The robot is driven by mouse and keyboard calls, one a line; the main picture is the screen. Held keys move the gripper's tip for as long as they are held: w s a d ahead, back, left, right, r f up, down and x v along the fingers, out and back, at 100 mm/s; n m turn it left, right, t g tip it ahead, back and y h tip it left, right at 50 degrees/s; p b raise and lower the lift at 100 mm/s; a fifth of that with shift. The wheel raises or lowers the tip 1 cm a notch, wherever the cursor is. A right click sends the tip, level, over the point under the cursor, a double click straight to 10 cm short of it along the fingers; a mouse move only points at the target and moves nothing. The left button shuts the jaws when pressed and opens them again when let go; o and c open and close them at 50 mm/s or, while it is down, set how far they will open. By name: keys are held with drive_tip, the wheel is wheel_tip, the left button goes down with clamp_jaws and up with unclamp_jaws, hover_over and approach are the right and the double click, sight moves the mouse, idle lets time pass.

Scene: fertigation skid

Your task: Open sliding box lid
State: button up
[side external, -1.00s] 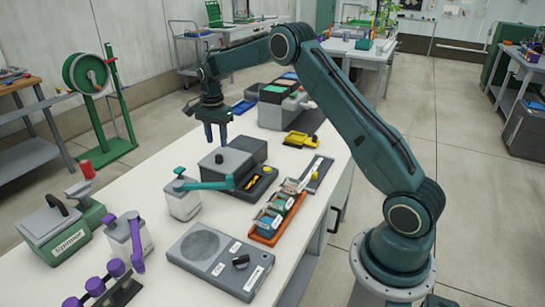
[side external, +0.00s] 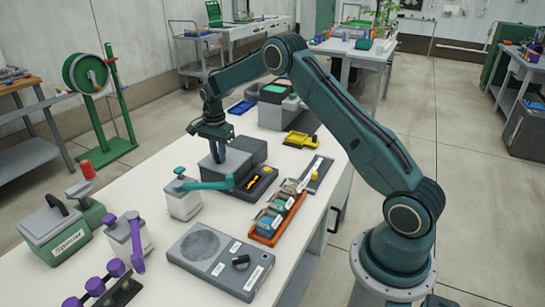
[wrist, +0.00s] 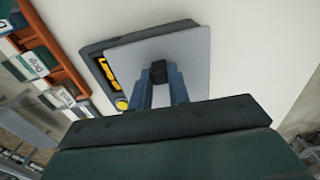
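The box (side external: 265,184) is dark grey and stands mid-bench. Its light grey lid (wrist: 200,75) is a flat plate that covers most of it in the wrist view; a dark strip with yellow markings or a yellow item (wrist: 108,73) shows at its left edge. A small black knob (wrist: 159,71) stands up on the lid. My gripper (side external: 217,159) points down over the lid, its blue fingers low at the knob. In the wrist view the fingertips lie on either side of the knob; whether they press on it I cannot tell. In the side view the fingers hide the knob.
A white dispenser with a teal lever (side external: 205,185) stands close in front of the box. An orange tray (side external: 272,238) of labelled packets lies to the right. A dark grey block (side external: 252,146) is just behind. A yellow tray (side external: 299,139) sits further back. A grey panel (side external: 230,262) lies nearer.

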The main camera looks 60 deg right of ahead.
clamp_jaws()
drive_tip(key=d, duration=1.2)
drive_tip(key=shift+d+r, duration=0.1)
drive_tip(key=shift+d, duration=0.15)
drive_tip(key=o, duration=0.7)
unclamp_jaws()
wheel_tip(320, 180, up, 14)
drive_tip(key=shift+f, duration=0.1)
